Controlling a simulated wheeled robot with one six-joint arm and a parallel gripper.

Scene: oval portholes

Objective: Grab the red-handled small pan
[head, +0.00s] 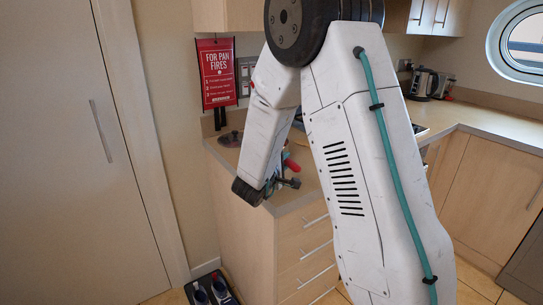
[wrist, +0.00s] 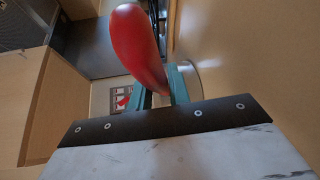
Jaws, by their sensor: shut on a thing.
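The small pan's red handle (wrist: 138,45) fills the upper middle of the wrist view. The teal fingers of my gripper (wrist: 160,86) are shut on the handle. A pale curved surface beside the fingers may be part of the pan, but I cannot tell. In the head view the red handle (head: 291,163) shows as a small patch by my gripper (head: 284,181), at the left end of the counter. My arm hides most of the pan there, and I cannot tell whether it touches the counter.
A wooden counter (head: 313,190) with drawers stands under my arm. A dark round item (head: 231,138) lies on its back left. A red pan-fire sign (head: 217,75) hangs behind.

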